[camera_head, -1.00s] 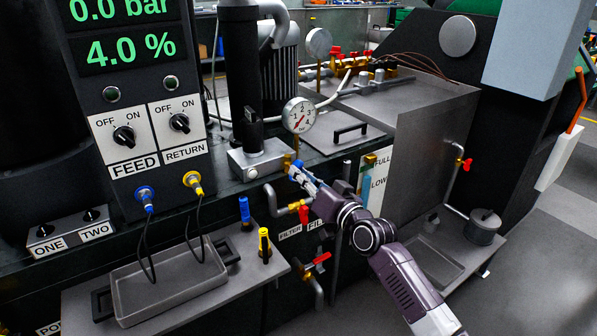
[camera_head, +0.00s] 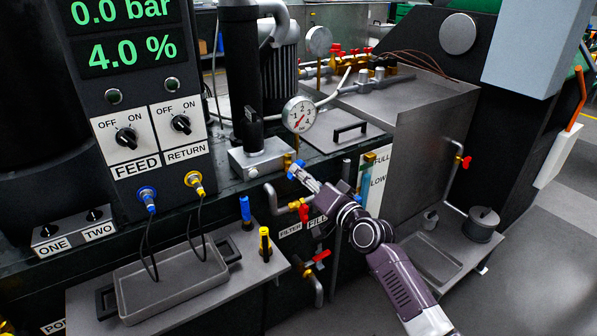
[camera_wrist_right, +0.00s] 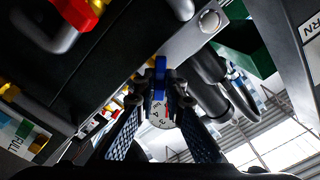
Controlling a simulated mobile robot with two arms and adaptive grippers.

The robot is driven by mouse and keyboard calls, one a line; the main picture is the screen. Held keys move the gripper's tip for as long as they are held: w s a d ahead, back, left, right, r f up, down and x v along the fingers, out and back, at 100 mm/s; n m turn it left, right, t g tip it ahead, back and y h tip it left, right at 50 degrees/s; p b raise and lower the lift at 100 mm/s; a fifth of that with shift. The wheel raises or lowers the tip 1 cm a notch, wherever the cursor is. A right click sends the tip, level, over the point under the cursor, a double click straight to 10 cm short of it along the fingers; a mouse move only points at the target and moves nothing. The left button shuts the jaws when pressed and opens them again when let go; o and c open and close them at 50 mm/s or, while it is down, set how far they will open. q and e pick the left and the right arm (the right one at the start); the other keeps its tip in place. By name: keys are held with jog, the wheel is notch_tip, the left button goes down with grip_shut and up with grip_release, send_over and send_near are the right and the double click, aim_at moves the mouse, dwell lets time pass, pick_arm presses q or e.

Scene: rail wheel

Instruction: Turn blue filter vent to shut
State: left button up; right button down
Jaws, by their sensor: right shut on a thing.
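The blue filter vent handle (camera_head: 296,168) is small and sits by the brass fitting below the pressure gauge. In the right wrist view, the blue handle (camera_wrist_right: 160,66) stands upright between my fingertips. My right gripper (camera_head: 302,174) is shut on it, with its arm coming from the lower right; it also shows in the right wrist view (camera_wrist_right: 159,84). The fingers hide part of the handle, and I cannot tell the vent's exact setting. My left gripper is not in view.
The pressure gauge (camera_head: 299,115) stands just above the gripper. A red-handled valve (camera_head: 304,212) on a bent pipe and the FULL/LOW level plate (camera_head: 375,178) are close by. A grey tray (camera_head: 172,287) with cables lies at left. Open floor is at lower right.

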pick_arm(q)
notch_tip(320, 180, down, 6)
jog(key=p, duration=0.1)
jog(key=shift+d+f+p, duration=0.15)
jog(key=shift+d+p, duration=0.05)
jog(key=shift+p, duration=0.15)
pick_arm(e)
jog(key=shift+m, duration=2.3)
